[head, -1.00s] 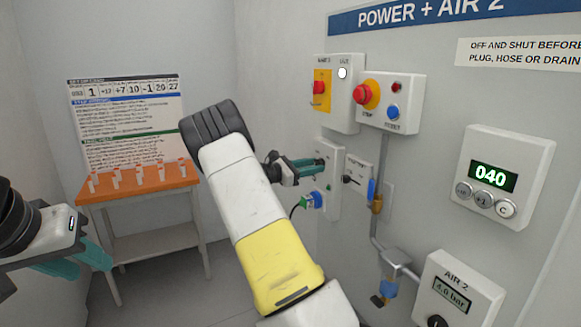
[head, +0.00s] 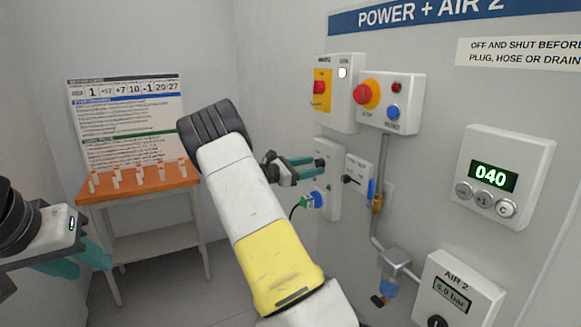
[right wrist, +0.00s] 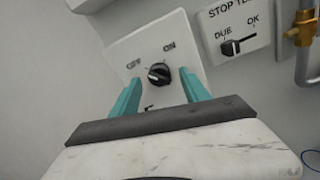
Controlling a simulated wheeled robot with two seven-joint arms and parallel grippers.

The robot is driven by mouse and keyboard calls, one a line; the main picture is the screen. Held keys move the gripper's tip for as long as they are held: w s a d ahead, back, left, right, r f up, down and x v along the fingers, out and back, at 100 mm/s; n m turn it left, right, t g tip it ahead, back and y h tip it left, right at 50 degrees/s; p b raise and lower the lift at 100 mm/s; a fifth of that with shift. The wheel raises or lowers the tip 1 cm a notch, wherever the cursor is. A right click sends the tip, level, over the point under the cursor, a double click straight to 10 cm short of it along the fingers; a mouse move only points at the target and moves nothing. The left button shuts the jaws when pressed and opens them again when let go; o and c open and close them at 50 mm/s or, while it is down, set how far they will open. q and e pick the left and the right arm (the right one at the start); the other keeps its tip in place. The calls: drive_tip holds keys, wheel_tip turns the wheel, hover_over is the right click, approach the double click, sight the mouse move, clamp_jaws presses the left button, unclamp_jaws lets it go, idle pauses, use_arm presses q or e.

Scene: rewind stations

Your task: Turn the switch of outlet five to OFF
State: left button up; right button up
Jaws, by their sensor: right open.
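The switch is a black round knob (right wrist: 159,74) on a pale outlet plate (right wrist: 128,52), with OFF lettered to its upper left and ON to its upper right. A white mark shows on the knob, but I cannot tell surely which label it points to. My right gripper (right wrist: 160,86) is open, with one teal finger on each side of the knob; contact is not clear. In the head view the right gripper (head: 308,167) is at the outlet box (head: 328,202), hiding the knob. My left gripper (head: 82,262) is open and empty at the far left.
A blue and green plug (head: 313,200) sits low on the outlet box. A STOP TEST lever plate (right wrist: 237,35) and a brass-fitted pipe (right wrist: 303,32) stand close to the right. An orange-topped table (head: 137,184) with several small pieces stands at the back left.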

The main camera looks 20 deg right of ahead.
drive_tip(key=a, duration=0.7)
drive_tip(key=shift+s, duration=0.25)
drive_tip(key=s+f+m+g+y, duration=0.2)
drive_tip(key=s+m+y, duration=0.65)
drive_tip(key=s, duration=0.65)
drive_tip(key=s+a+r+m+t+y, duration=0.3)
drive_tip(key=s+a+y, duration=0.3)
drive_tip(key=s+a, duration=0.3)
drive_tip(key=s+a+r+m+t+y, duration=0.4)
drive_tip(key=s+a+y, duration=0.1)
drive_tip(key=s+a, duration=0.5)
drive_tip(key=shift+s+a+r+y, duration=0.2)
drive_tip(key=shift+s+a+y, duration=0.1)
drive_tip(key=shift+s+y, duration=0.1)
